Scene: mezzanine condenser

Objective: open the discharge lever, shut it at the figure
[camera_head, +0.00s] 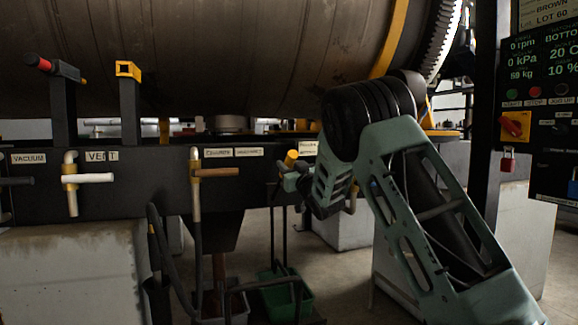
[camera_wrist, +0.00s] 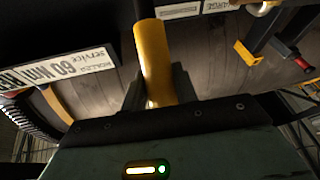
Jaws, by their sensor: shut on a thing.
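A yellow-handled lever (camera_head: 291,157) stands at the right end of the dark beam under the drum. The label beside it (camera_head: 308,147) is partly covered by my arm, so I cannot read it as discharge. My gripper (camera_head: 297,176) is shut on this lever. In the wrist view the yellow handle (camera_wrist: 153,55) runs up between the jaws (camera_wrist: 158,92), its lower end hidden by the gripper body. The control panel (camera_head: 545,95) at the right shows green figures, among them 0 rpm, 0 kPa and what looks like 69 kg.
The large brown drum (camera_head: 220,60) fills the top. White-handled vent (camera_head: 88,178) and brown-handled valves (camera_head: 215,172) stick out left of my gripper. A green bin (camera_head: 285,297) and a grey bin (camera_head: 222,308) stand below. A red padlock (camera_head: 507,160) hangs at the panel post.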

